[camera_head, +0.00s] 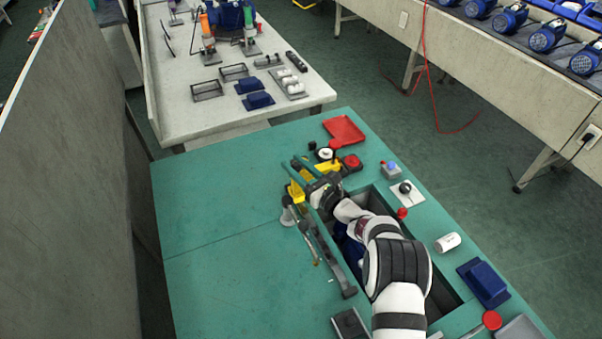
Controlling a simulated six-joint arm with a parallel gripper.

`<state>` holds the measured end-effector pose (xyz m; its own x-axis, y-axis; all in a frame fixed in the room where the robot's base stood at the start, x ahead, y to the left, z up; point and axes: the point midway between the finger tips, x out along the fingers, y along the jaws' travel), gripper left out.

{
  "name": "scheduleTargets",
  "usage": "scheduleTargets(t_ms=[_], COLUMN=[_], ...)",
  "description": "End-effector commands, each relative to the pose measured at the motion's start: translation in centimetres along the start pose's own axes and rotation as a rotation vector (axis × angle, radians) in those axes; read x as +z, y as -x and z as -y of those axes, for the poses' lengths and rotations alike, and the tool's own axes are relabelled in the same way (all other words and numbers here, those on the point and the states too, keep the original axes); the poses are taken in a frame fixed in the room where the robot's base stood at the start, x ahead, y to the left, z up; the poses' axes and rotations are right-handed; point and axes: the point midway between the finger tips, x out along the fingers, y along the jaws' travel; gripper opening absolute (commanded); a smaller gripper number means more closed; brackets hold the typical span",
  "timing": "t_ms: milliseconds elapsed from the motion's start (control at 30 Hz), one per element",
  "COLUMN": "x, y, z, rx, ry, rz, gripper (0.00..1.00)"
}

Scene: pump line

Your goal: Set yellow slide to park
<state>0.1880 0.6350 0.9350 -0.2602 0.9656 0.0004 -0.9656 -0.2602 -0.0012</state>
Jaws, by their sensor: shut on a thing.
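A yellow part, which I take to be the yellow slide (297,190), shows beside my gripper near the middle of the green bench. More yellow (328,168) shows on the other side of the fingers. My gripper (301,166) reaches down from the lower right and is shut at the slide. The fingers and wrist cover much of it, so the exact contact, the slide's position along its track and any park mark are hidden.
A red tray (344,130) lies at the far edge. A red round button (350,162) is close right of my gripper. A rectangular opening (440,298) lies under my arm. A grey bar (330,262) runs along its left. The bench's left half is clear.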

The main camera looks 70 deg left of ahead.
Motion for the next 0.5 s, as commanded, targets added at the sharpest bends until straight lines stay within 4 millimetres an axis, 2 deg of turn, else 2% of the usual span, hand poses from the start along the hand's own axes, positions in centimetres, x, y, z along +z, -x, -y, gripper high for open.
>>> scheduleTargets(t_ms=[300,333,467,500], x=[0.07,0.09,0.07,0.06], y=[-0.44,-0.44,-0.42,-0.41], z=[0.19,0.20,0.18,0.17], rx=[-0.004,-0.004,-0.003,-0.003], ry=[0.000,0.000,0.000,-0.001], rz=[0.001,0.001,0.001,0.001], gripper=[0.00,0.40,0.63,0.66])
